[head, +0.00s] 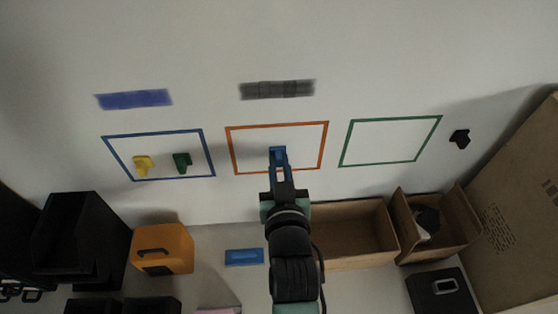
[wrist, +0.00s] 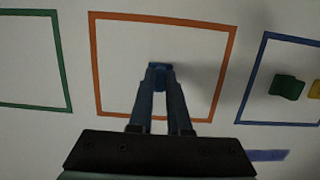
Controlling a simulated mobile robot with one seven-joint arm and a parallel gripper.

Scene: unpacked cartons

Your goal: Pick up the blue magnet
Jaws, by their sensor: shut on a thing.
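The blue magnet (head: 278,151) is at the white wall or board inside the orange square outline (head: 326,136). My gripper (head: 278,161) reaches up to it with its fingers closed around it. In the wrist view the blue magnet (wrist: 160,68) shows at the tips of my gripper (wrist: 160,76), which is shut on it. Most of the magnet is hidden between the fingers. I cannot tell whether it still touches the board.
A yellow magnet (head: 143,164) and a green magnet (head: 182,162) sit in the blue outline. A black magnet (head: 460,138) is right of the green outline (head: 391,119). Below are an orange case (head: 176,246), open cartons (head: 352,212) and black bins (head: 88,250).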

